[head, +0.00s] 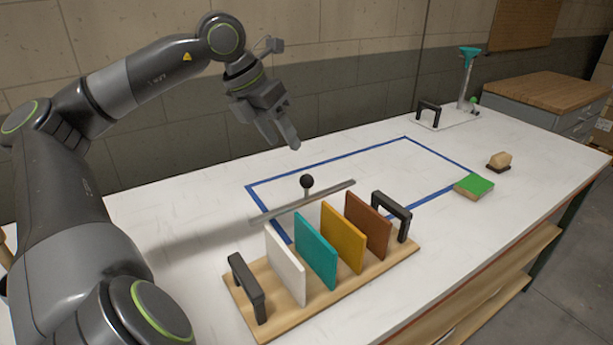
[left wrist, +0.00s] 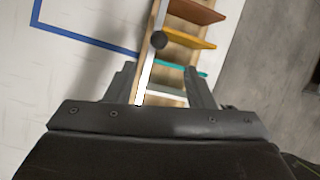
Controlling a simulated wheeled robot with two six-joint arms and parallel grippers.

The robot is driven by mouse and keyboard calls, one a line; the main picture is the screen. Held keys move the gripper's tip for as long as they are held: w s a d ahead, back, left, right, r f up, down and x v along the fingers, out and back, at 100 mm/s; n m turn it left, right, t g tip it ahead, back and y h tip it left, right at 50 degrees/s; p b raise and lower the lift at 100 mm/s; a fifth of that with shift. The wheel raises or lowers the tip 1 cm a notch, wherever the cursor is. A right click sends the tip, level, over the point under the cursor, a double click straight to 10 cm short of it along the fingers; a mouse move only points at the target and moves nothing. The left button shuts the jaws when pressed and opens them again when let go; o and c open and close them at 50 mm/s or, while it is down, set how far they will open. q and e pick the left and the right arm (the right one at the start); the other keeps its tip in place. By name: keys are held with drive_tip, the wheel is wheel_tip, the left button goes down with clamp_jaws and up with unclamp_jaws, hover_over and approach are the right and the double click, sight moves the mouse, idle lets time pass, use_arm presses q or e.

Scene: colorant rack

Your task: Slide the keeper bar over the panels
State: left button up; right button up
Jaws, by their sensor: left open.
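The keeper bar (head: 290,206) is a thin grey bar with a black ball knob (head: 307,182) on a short post. It lies along the far side of the panels. Four-sided upright panels stand in the wooden rack (head: 335,296): white (head: 284,263), teal (head: 316,250), yellow (head: 343,237) and brown (head: 368,225). The knob also shows in the left wrist view (left wrist: 159,40), with the bar beneath it. My left gripper (head: 292,143) is open and empty, above the table and beyond the bar, apart from the knob. My right gripper is not in view.
Black handles (head: 246,287) stand at both rack ends. Blue tape (head: 330,161) outlines an area behind the rack. A green-topped block (head: 474,185) and a brush-like tan block (head: 499,161) lie at right. A stand with a teal top (head: 468,60) is at the back.

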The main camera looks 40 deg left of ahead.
sight(304, 176)
use_arm(q)
drive_tip(key=p+x, duration=0.1)
drive_tip(key=x, duration=0.5)
drive_tip(key=shift+w, duration=0.15)
drive_tip(key=p+x, duration=0.1)
drive_tip(key=x, duration=0.4)
drive_tip(key=shift+f, duration=0.2)
drive_tip(key=shift+w+d+f, duration=0.15)
drive_tip(key=shift+w+f, duration=0.2)
drive_tip(key=shift+f, duration=0.3)
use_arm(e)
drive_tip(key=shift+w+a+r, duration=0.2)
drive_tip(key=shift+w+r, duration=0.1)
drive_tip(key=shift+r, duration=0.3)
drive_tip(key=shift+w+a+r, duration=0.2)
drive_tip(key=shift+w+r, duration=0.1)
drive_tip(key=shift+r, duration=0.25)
use_arm(q)
drive_tip(key=shift+c, duration=0.4)
clamp_jaws()
